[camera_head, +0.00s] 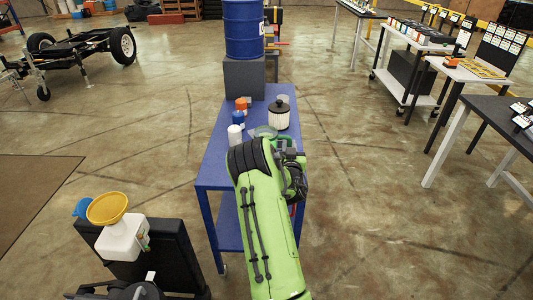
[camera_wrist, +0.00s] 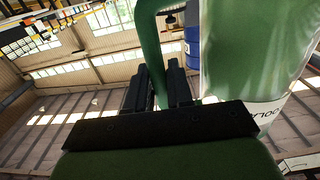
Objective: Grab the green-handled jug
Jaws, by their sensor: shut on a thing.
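The jug (camera_wrist: 245,60) fills the right of the wrist view, with a translucent pale green body and part of a white label. Its green handle (camera_wrist: 150,45) comes down from the top to my gripper (camera_wrist: 158,88). The dark fingers are closed about the handle's lower part. In the head view my green arm hides my gripper and most of the jug. A pale green shape (camera_head: 264,131) shows just past the arm on the blue table (camera_head: 213,165); I cannot tell if it is the jug.
Near the arm on the table are a white-bodied canister with a dark lid (camera_head: 279,114), a white bottle (camera_head: 235,136), a blue item (camera_head: 238,117) and an orange item (camera_head: 242,104). A blue drum (camera_head: 243,30) stands on a grey block behind.

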